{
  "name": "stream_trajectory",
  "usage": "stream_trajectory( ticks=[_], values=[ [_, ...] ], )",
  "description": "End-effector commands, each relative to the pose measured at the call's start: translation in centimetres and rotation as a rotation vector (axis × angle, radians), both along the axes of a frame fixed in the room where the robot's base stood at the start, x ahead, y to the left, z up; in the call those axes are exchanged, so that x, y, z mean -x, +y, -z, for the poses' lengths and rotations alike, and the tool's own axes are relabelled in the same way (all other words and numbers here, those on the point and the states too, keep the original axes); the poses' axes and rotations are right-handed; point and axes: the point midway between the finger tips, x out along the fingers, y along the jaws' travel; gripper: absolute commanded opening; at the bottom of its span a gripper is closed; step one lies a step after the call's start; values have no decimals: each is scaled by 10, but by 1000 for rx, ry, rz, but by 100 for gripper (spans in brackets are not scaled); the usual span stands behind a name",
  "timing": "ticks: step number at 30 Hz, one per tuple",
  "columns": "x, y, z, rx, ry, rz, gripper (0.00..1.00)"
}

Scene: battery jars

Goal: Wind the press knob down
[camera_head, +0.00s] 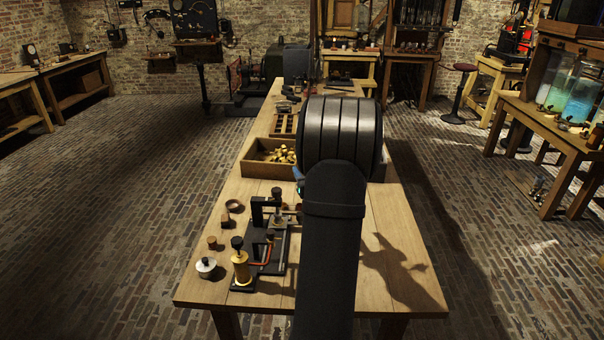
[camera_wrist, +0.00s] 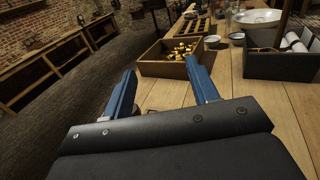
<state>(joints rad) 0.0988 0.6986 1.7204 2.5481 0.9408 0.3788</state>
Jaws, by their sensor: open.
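A small black press-like stand (camera_head: 258,213) is on the left side of the workbench, on a dark base plate, in the head view. A black knob (camera_head: 277,192) tops its upper part; I cannot tell for sure whether it is the press knob. A brass cylinder with another black knob (camera_head: 237,243) stands at the front of the plate. My gripper (camera_wrist: 161,66) shows two blue fingers spread wide with nothing between them in the wrist view. It points along the bench toward the wooden tray. The stand is not in the wrist view. In the head view my arm hides most of my gripper.
A wooden tray (camera_head: 254,167) of brass pieces lies beyond the stand; a dark box (camera_wrist: 262,66) is to its right in the wrist view. A metal lidded pot (camera_head: 206,267) and a wooden ring (camera_head: 234,205) lie left of the stand. The bench's front right is clear.

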Motion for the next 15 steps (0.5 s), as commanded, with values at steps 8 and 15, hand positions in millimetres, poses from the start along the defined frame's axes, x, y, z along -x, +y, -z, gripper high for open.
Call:
stream_trajectory(
  ticks=[8, 15],
  values=[
    [1, -1, 4, 3, 0, -9, 54],
    [39, -6, 62, 31, -3, -199, 54]
  ],
)
